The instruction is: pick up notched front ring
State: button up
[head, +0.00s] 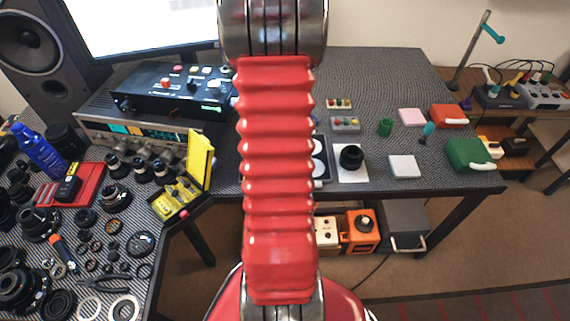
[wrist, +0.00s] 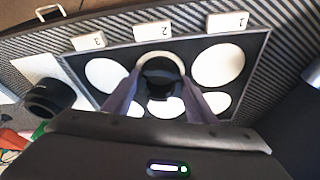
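My gripper (wrist: 161,78) shows in the wrist view, its two grey-purple fingers reaching over a black tray (wrist: 197,48) with white round spots. A dark round part (wrist: 160,84) lies between the fingers, with a pale arc around its far side. I cannot tell whether this part is the notched front ring, whether the fingers touch it, or whether it rests on the tray. The gripper is hidden in the head view, where my red arm covers the middle of the picture and most of the tray (head: 328,160).
A black lens (head: 351,157) stands on a white pad beside the tray; it also shows in the wrist view (wrist: 45,98). Number blocks (wrist: 228,22) line the tray's edge. Loose rings and lens parts crowd the left bench, near an open yellow case (head: 200,160). A green box (head: 470,155) stands right.

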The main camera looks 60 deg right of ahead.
jog(key=c, duration=0.5)
notch_tip(320, 180, up, 10)
dwell(0.7)
dwell(0.5)
